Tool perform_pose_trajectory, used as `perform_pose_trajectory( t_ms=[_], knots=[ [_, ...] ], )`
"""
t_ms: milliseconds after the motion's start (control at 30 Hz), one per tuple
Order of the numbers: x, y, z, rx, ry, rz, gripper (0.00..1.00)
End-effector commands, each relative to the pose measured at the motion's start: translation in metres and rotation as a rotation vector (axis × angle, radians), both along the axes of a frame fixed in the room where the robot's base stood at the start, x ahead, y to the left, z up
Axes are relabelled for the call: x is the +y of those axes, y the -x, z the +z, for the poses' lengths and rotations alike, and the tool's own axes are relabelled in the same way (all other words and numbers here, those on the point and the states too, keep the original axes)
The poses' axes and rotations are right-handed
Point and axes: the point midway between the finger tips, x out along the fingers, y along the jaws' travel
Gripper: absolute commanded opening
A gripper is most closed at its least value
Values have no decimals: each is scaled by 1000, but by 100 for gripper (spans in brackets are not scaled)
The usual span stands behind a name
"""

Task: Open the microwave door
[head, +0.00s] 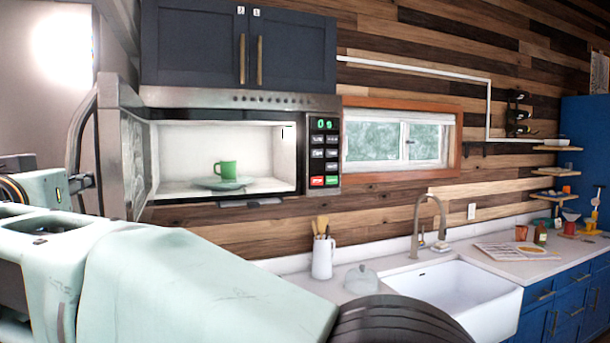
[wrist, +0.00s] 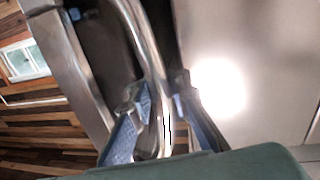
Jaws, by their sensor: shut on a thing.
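The microwave (head: 318,100) hangs under dark cabinets, and its door (head: 111,155) stands wide open, swung out on the left side. The lit cavity shows a green mug (head: 226,169) on a plate (head: 222,184). The curved metal door handle (head: 76,135) is on the door's outer side. My gripper (head: 84,183) is at the handle, partly seen at the left of the head view. In the wrist view my gripper (wrist: 165,112) has its blue-padded fingers on either side of the handle (wrist: 143,45), shut on it.
A white sink (head: 455,295) with a faucet (head: 428,205) is at the lower right. A white utensil jug (head: 322,257) and a glass dome (head: 361,279) stand on the counter below the microwave. Dark upper cabinets (head: 190,45) sit above it.

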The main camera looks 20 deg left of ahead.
Motion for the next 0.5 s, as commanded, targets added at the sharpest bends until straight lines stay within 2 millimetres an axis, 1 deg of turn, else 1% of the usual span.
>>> perform_pose_trajectory(
  t_ms=[33, 200, 500],
  knots=[
    [4, 8, 8, -7, -11, -4, 0],
    [12, 17, 6, -2, -9, -33, 0],
    [17, 24, 0, 8, -1, -49, 0]
  ],
)
